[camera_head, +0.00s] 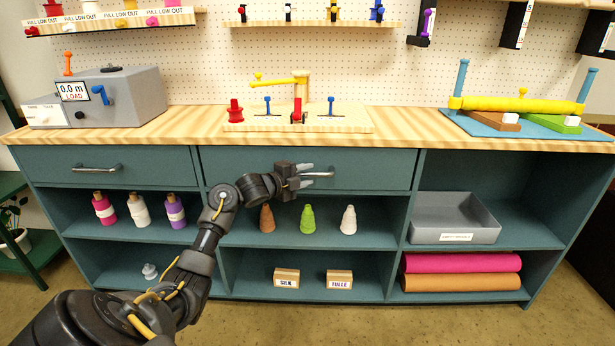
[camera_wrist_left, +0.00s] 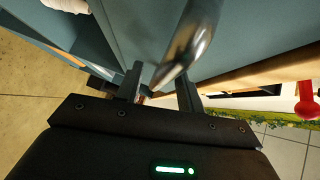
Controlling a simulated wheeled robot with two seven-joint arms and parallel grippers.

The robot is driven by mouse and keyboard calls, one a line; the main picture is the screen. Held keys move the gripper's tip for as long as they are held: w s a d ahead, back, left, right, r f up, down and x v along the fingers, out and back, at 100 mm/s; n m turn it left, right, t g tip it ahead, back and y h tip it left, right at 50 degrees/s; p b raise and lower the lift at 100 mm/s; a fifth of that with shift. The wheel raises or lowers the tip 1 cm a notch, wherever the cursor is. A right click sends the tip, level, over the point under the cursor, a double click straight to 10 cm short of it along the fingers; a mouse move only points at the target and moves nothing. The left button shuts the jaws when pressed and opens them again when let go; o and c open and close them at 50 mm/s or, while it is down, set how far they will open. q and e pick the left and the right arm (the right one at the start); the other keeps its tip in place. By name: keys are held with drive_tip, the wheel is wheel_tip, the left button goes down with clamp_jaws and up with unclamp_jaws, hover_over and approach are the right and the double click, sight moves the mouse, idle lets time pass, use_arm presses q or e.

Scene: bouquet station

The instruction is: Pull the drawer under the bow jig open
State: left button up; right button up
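The bow jig, a pale wooden board (camera_head: 345,124) with blue and red pegs, sits mid-counter. Under it, the wide teal drawer (camera_head: 380,170) is shut, its front flush with the cabinet. Its metal bar handle (camera_head: 322,174) is partly hidden by my left gripper (camera_head: 307,176), which reaches the handle's left part. In the left wrist view, the handle (camera_wrist_left: 188,48) runs down between the two fingers of my left gripper (camera_wrist_left: 160,88). The fingers stand apart with gaps beside the bar. I cannot tell whether either touches it. My right gripper is in neither view.
A second drawer (camera_head: 150,167) with its own handle is shut at the left. Open shelves below hold spools, cones (camera_head: 308,218), small boxes and a grey tray (camera_head: 455,218). A grey load box (camera_head: 130,95) stands on the counter's left, a yellow-bar stand (camera_head: 520,104) on the right.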

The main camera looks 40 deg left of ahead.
use_arm(q)
drive_tip(key=shift+w+d, duration=0.1)
drive_tip(key=shift+w, duration=0.35)
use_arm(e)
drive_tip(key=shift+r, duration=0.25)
use_arm(q)
clamp_jaws()
drive_tip(key=shift+d, duration=0.1)
